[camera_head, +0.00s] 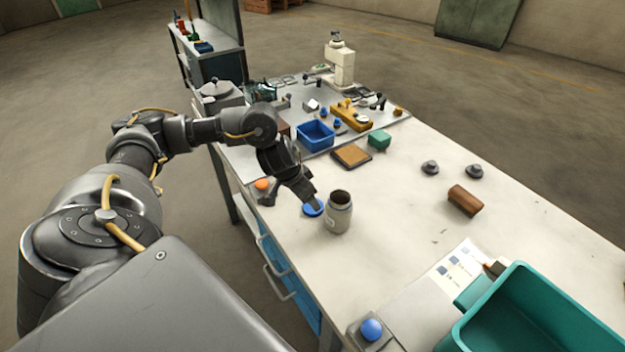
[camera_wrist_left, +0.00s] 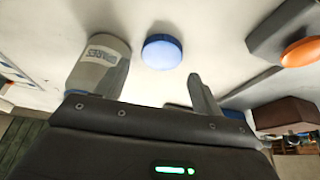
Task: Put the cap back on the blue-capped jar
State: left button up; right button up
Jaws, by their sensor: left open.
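The jar (camera_head: 338,217) stands upright and uncapped on the pale bench, its dark mouth facing up. The round blue cap (camera_head: 312,208) lies on the bench just left of the jar, partly hidden by my left gripper (camera_head: 311,201). In the left wrist view the blue cap (camera_wrist_left: 162,52) lies just beyond and between the spread fingertips of my gripper (camera_wrist_left: 158,68). The labelled jar (camera_wrist_left: 98,66) is at the left there, partly behind one finger. My left gripper is open and empty. My right gripper is not in view.
An orange button (camera_head: 262,184) sits at the bench's left edge and a blue button (camera_head: 372,329) at the near edge. A teal crate (camera_head: 540,300) stands near right. A blue bin (camera_head: 316,135) and a brown block (camera_head: 465,200) lie farther off.

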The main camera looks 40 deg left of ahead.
pick_arm(q)
jog(key=shift+w+d+f, duration=0.1)
jog(key=x, duration=0.5)
jog(key=shift+w, duration=0.1)
jog(key=shift+c, duration=0.5)
jog(key=c, duration=0.6)
jog(key=shift+c, duration=0.2)
